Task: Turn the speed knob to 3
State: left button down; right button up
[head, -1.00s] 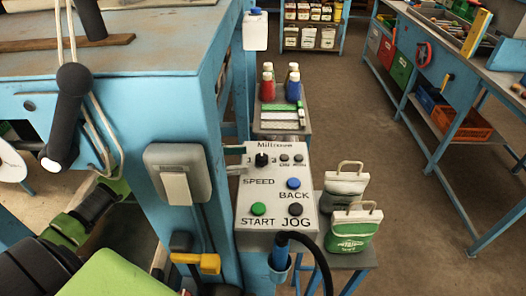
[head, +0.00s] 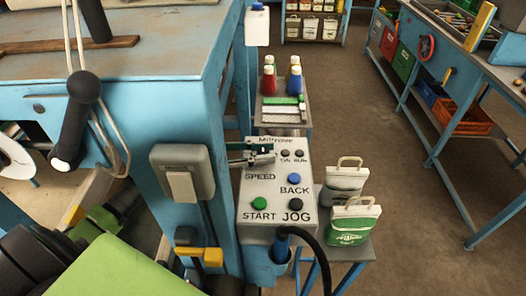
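The grey control panel (head: 247,212) hangs on the right side of the blue machine in the head view. It carries the printed word SPEED, a blue BACK button (head: 293,180), a green START button (head: 259,203) and a dark JOG button (head: 295,204). My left gripper (head: 266,154) reaches in from the left over the panel's upper left, above the word SPEED. Its fingers cover the place of the speed knob, so the knob, its pointer and its scale are hidden. I cannot tell whether the fingers grip the knob or only surround it. My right gripper does not show.
A grey switch box (head: 181,172) sits left of the panel, close to my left gripper. A black cable (head: 318,249) curves below the panel. Two small sacks (head: 350,222) stand on a stand to the right. Bottles (head: 269,80) stand on a shelf behind.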

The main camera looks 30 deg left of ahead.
pick_arm(q)
jog(key=shift+f+b, duration=0.1)
jog(key=shift+b, duration=0.2)
jog(key=shift+w+f+m+g+h+b, duration=0.1)
jog(key=shift+m+g+h+b, duration=0.35)
jog(key=shift+g+b, duration=0.25)
jog(key=m+g+h+b, duration=0.1)
jog(key=m+g+b, duration=0.2)
jog(key=g+b, duration=0.1)
jog(key=m+g+h+b, duration=0.1)
jog(key=m+g+b, duration=0.2)
jog(key=g+b, duration=0.1)
jog(key=shift+g+b, duration=0.4)
jog(key=shift+g, duration=0.1)
jog(key=shift+m+g+b, duration=1.05)
jog(key=shift+g+b, duration=0.2)
jog(key=shift+g, duration=0.35)
jog(key=c, duration=1.8)
grip_release()
jog(key=shift+o, duration=0.2)
